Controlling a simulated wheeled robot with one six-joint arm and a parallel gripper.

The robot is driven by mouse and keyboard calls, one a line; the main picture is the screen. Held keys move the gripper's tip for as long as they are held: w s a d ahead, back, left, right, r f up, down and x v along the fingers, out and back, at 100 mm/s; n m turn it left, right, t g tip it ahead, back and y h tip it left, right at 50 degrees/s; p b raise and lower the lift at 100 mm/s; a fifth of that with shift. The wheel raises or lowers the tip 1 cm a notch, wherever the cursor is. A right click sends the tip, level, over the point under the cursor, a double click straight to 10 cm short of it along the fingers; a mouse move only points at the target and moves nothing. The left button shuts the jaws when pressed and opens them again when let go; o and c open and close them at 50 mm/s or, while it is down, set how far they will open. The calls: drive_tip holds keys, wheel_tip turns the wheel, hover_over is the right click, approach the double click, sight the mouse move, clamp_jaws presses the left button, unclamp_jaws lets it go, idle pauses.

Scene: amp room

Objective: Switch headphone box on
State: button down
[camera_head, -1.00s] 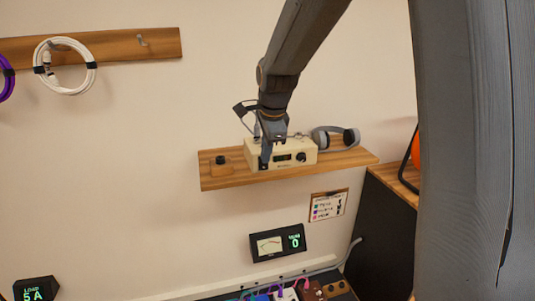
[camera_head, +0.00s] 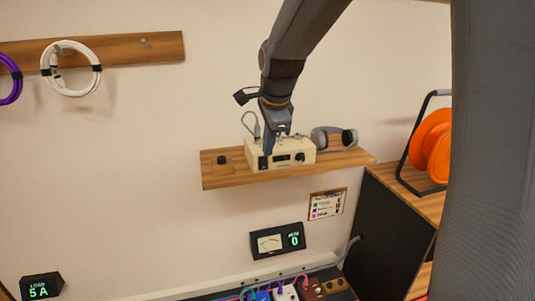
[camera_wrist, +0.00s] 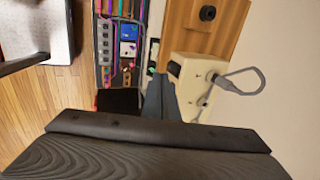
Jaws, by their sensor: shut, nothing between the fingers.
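The headphone box (camera_head: 298,159) is a cream box with a dark display and a dark knob on its front, standing on a wooden wall shelf (camera_head: 232,178). A dark switch area shows at the left of its front. My gripper (camera_head: 267,149) is shut and empty, pointing down at the left part of the box's front. In the wrist view the shut fingers (camera_wrist: 160,100) lie beside the box (camera_wrist: 192,77), close to its front face. I cannot tell whether they touch it. The switch is partly hidden, and its position cannot be read.
Grey headphones (camera_head: 333,138) lie on the shelf right of the box. A small black knob on a wooden block (camera_head: 222,160) is at the left. A cable loop (camera_wrist: 245,80) rises from the box's back. A meter (camera_head: 278,242) and pedals (camera_head: 310,289) are below.

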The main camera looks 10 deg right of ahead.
drive_tip(key=w+b+v, duration=0.1)
drive_tip(key=v, duration=0.5)
drive_tip(key=shift+d+r, duration=0.3)
drive_tip(key=shift+r, duration=0.1)
drive_tip(key=s+d+f+n+g, duration=0.2)
drive_tip(key=s+f+n+g, duration=0.1)
drive_tip(key=s+f+n, duration=1.4)
drive_tip(key=s+f, duration=0.4)
drive_tip(key=f, duration=0.1)
drive_tip(key=shift+s+f+g, duration=0.25)
drive_tip(key=shift+s+g, duration=0.05)
drive_tip(key=shift+s, duration=0.1)
drive_tip(key=shift+d, duration=0.15)
